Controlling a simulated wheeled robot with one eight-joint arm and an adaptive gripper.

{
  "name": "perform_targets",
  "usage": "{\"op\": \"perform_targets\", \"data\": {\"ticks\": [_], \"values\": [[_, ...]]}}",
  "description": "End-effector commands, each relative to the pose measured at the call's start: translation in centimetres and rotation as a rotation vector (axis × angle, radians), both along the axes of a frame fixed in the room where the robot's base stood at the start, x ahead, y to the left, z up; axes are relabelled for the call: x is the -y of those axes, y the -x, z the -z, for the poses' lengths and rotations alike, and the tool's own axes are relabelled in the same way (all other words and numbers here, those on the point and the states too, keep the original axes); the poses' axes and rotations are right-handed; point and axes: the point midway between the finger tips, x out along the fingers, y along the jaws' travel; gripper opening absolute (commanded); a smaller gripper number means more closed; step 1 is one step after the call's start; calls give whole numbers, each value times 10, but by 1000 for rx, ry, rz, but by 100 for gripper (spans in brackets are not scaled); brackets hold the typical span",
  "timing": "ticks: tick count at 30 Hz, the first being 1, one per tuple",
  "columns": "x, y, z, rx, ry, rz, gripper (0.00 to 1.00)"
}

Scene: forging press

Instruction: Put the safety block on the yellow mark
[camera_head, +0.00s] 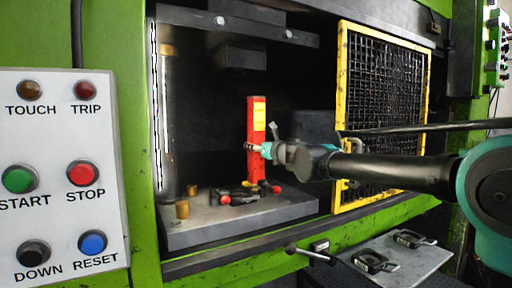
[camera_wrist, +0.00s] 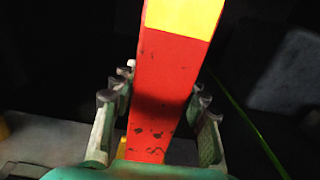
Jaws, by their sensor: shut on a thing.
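The safety block (camera_head: 257,112) is a tall red bar with a yellow label, upright inside the press above the grey bed (camera_head: 200,232). It also fills the middle of the wrist view (camera_wrist: 165,85). My gripper (camera_head: 256,149) reaches in from the right and is shut on the block around its middle; its fingers flank the block in the wrist view (camera_wrist: 158,112). A bit of yellow (camera_head: 248,183) shows at the block's foot, probably the yellow mark. I cannot tell whether the block touches the bed.
Dark clamps with red knobs (camera_head: 224,199) lie around the block's foot. A brass stub (camera_head: 182,209) stands front left. The upper ram (camera_head: 236,54) hangs above. A yellow mesh guard (camera_head: 385,110) is right of the opening, behind my arm. A button panel (camera_head: 62,175) is at left.

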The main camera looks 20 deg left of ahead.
Motion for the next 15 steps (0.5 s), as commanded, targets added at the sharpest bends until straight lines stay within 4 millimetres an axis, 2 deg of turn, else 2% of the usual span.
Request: {"op": "perform_targets", "data": {"ticks": [15], "values": [[0,0,6,0,0,0,0]]}}
